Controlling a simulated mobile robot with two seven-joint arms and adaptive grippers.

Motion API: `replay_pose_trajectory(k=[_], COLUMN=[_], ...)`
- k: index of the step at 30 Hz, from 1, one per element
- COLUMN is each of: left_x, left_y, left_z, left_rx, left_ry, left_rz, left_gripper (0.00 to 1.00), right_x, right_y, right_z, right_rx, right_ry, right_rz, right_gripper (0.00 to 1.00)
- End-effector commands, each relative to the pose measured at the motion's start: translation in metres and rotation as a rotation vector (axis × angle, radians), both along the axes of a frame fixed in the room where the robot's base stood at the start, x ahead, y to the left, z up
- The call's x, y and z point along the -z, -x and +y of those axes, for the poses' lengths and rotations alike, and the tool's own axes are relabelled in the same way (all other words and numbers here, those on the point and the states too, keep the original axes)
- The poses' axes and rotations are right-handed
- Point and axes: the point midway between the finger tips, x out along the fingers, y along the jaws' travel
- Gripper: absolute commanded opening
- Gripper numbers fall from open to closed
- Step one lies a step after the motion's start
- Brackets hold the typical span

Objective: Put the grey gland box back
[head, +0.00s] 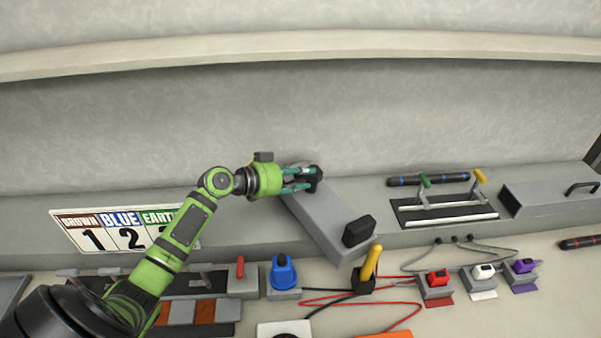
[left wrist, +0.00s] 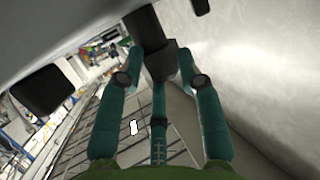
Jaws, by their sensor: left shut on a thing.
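The long grey gland box (head: 322,222) has a black knob near each end and sits tilted across the edge of the rear ledge in the head view. My left gripper (head: 312,179) is shut on the black knob at its upper left end. The other black knob (head: 359,231) is free at the lower right end. In the left wrist view the fingers (left wrist: 160,70) close around a black block (left wrist: 157,55). Part of the grey box (left wrist: 50,30) and its free knob (left wrist: 45,92) show at the left. The box's underside is hidden. My right gripper is not in view.
A black panel with levers (head: 445,211) and a grey box with a handle (head: 548,198) stand to the right. A label plate (head: 105,231) is at left. A blue connector (head: 284,273), a yellow-handled lever (head: 369,268) and red cables (head: 402,318) lie in front.

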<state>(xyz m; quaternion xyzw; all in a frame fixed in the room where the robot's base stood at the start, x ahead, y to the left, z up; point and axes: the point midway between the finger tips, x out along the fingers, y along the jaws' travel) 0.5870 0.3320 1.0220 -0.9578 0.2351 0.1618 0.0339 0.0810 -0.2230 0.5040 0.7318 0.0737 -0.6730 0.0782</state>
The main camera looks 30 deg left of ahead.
Motion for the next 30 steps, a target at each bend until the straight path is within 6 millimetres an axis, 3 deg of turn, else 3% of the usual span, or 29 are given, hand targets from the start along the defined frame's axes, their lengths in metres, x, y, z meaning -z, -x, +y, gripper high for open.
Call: replay_pose_trajectory(k=[17,18,19,30], left_x=[0.0041,0.0037,0.0037,0.0052], left_y=[-0.0004,-0.0005,-0.0005,0.0016], left_z=[0.0001,0.0,0.0,0.0009], left_rx=[-0.001,-0.001,-0.001,0.0], left_ry=[0.002,0.002,0.002,-0.001], left_rz=[-0.004,-0.004,-0.004,0.0], left_gripper=[0.0,0.52,0.64,0.64], right_x=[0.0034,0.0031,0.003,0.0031], right_y=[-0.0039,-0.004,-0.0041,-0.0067], right_z=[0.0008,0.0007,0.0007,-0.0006], right_rx=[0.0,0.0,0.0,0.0], right_ry=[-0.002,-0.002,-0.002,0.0], right_rz=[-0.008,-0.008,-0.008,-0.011], right_gripper=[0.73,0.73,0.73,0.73])
